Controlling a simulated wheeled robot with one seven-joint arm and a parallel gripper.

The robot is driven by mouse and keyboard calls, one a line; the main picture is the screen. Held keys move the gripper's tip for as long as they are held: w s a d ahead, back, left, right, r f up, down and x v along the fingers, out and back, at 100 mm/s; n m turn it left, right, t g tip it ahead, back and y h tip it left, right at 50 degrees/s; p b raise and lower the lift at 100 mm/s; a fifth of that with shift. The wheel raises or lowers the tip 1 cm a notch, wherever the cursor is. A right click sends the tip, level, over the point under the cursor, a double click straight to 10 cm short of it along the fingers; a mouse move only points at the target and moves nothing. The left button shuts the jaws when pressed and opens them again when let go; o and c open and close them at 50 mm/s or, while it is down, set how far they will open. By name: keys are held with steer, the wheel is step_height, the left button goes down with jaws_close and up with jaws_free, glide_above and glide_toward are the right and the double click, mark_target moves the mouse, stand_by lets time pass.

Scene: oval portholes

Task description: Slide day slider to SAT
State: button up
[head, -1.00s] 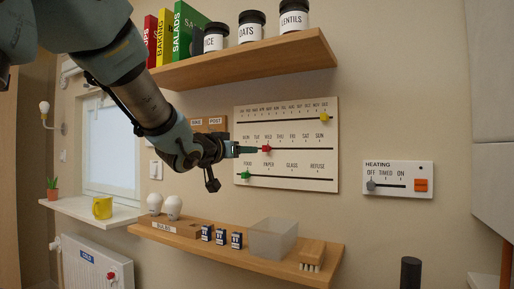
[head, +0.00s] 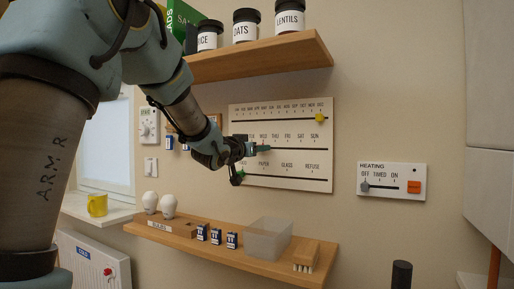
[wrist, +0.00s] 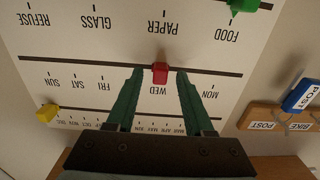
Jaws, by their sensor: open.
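The white calendar board (head: 280,178) hangs on the wall with three slider rows. The day slider is a red knob (wrist: 160,72) on the middle track, in line with WED. SAT (wrist: 75,84) is printed toward SUN, on the left in the upside-down wrist view. My gripper (wrist: 159,75) is open, with one green finger on each side of the red knob. Contact with the knob cannot be told. In the head view my gripper (head: 262,149) is at the board's middle row and hides the red knob.
A yellow knob (head: 320,118) sits at DEC above, and a green knob (wrist: 244,5) at FOOD below. A wooden shelf (head: 270,58) with jars is above the board, and another (head: 190,241) with bulbs and a bin below. A heating panel (head: 391,181) is at right.

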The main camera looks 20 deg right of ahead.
steer(key=shift+c, duration=0.4)
jaws_close()
stand_by(0.9)
